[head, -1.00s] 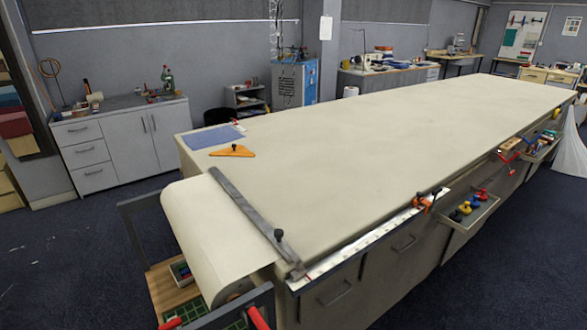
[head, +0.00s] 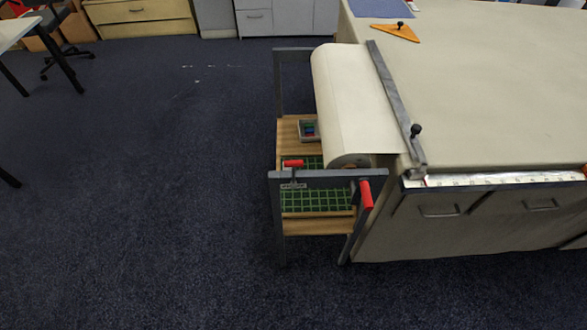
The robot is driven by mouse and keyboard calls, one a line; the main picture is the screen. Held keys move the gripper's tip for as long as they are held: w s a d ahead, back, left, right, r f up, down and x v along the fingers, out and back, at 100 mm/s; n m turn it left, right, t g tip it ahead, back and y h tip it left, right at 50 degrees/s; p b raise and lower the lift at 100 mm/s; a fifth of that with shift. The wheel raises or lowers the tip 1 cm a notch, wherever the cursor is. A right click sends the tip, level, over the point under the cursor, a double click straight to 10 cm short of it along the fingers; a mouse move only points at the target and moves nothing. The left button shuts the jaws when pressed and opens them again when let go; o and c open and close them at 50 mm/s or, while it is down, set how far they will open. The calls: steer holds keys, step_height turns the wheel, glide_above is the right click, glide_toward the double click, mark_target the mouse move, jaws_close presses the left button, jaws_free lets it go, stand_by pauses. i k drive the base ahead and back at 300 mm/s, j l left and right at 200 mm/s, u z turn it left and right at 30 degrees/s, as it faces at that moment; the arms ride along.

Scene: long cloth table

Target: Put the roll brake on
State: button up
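The cloth roll (head: 335,105) hangs in a dark metal stand (head: 320,178) at the near end of the long table, its cloth running onto the tabletop. A red handle (head: 366,195) stands steeply at the right end of the stand's front bar. A second red grip (head: 293,163) lies level on a short grey fitting at the bar's left part. I cannot tell from the picture which of the two is the roll brake, or whether anything presses on the roll. My gripper is not in view.
A metal bar with a black knob (head: 416,130) lies across the cloth at the table (head: 490,95) end. A wooden shelf (head: 305,228) with a green gridded mat and a small tray sits low in the stand. The carpet (head: 150,220) left and in front is clear.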

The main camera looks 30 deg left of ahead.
mark_target(294, 164)
steer(key=i+j+u, duration=0.1)
steer(key=j+u, duration=0.25)
steer(key=i+j+u, duration=0.1)
steer(key=j+u, duration=0.25)
steer(key=i+j+u, duration=0.15)
steer(key=j+u, duration=0.2)
